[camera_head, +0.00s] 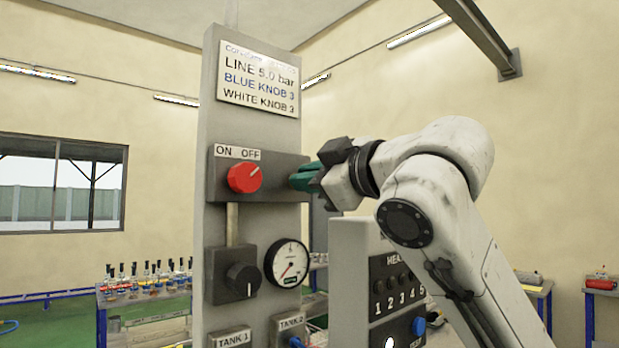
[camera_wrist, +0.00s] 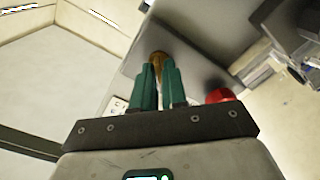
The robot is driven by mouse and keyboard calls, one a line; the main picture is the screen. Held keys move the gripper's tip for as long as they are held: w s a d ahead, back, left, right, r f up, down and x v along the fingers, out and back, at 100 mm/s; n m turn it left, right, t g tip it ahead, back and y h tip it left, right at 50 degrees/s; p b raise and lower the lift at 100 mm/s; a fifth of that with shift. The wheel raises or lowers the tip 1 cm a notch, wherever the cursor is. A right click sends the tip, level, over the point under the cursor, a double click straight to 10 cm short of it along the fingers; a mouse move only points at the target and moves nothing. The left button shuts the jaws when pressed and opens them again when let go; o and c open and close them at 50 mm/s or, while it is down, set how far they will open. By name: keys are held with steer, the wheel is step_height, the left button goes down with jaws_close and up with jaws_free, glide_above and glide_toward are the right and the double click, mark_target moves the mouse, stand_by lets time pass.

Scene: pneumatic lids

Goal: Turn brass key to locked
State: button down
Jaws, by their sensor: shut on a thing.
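The brass key (camera_wrist: 157,58) shows in the wrist view as a small gold-brown piece at the tips of my green fingers, against the grey panel face. My gripper (camera_wrist: 160,78) is shut on it, with the two fingers close together. In the head view my gripper (camera_head: 304,178) reaches in from the right to the right end of the dark ON/OFF box (camera_head: 284,190). The fingers hide the key there. I cannot tell the key's turn angle, and no locked mark can be read.
A red knob (camera_head: 243,178) sits on the box front, left of my fingers. Below are a black knob (camera_head: 242,280) and a round gauge (camera_head: 288,263). A grey unit with numbered switches (camera_head: 398,285) and a blue knob (camera_head: 418,326) stands under my arm.

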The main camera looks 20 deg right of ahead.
steer(key=shift+w+d+m+p, duration=0.15)
steer(key=shift+m+p, duration=0.7)
steer(key=shift+m, duration=3.55)
steer(key=shift+d+m+p, duration=0.15)
steer(key=shift+m+p, duration=0.7)
steer(key=shift+m, duration=3.55)
steer(key=c, duration=1.3)
jaws_free()
steer(key=b+v, duration=0.3)
steer(key=v, duration=0.7)
steer(key=shift+s+d+b, duration=0.15)
steer(key=shift+s+b, duration=0.2)
steer(key=shift+s, duration=0.05)
